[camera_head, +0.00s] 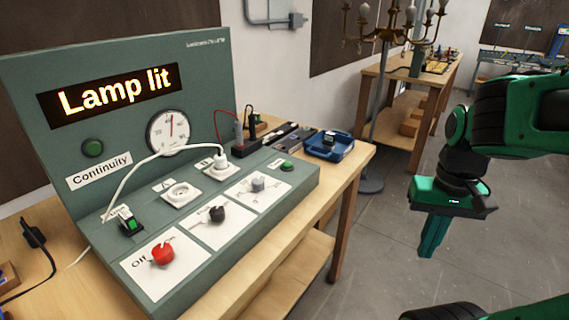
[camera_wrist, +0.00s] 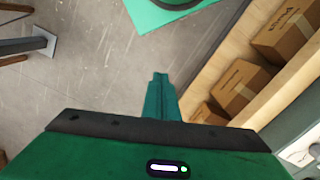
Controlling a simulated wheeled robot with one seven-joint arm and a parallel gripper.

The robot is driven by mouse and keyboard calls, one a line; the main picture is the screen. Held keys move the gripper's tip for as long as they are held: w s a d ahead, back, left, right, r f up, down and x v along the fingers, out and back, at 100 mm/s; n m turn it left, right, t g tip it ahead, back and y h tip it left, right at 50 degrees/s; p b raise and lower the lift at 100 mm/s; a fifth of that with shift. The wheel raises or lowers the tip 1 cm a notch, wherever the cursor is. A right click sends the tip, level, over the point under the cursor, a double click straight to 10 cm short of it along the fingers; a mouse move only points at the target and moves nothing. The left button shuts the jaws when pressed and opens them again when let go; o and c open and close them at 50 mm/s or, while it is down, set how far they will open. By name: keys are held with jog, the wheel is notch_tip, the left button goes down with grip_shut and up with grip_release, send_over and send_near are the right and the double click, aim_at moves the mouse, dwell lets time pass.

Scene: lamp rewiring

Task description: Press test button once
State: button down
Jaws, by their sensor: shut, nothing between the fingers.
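The green-grey test panel (camera_head: 85,75) stands on a wooden bench, and its display (camera_head: 115,95) reads "Lamp lit". A small green button (camera_head: 287,167) sits at the right end of the sloped face beside a white label too small to read; it looks like the test button.
A white cable runs to a plug (camera_head: 219,162) in the right socket; the left socket (camera_head: 181,193) is empty. Red (camera_head: 163,254), black and grey knobs line the front. A blue tray (camera_head: 328,146) stands right of the panel. Cardboard boxes (camera_wrist: 237,86) sit on a shelf.

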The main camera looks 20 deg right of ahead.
notch_tip(320, 180, up, 13)
jog(key=n+t+y, duration=0.6)
jog(key=t, duration=0.1)
send_over(291, 164)
jog(key=shift+r, duration=0.1)
jog(key=shift+s+f, duration=0.1)
jog(key=shift+f, duration=4.3)
jog(key=shift+f, duration=0.15)
jog(key=shift+f, duration=0.25)
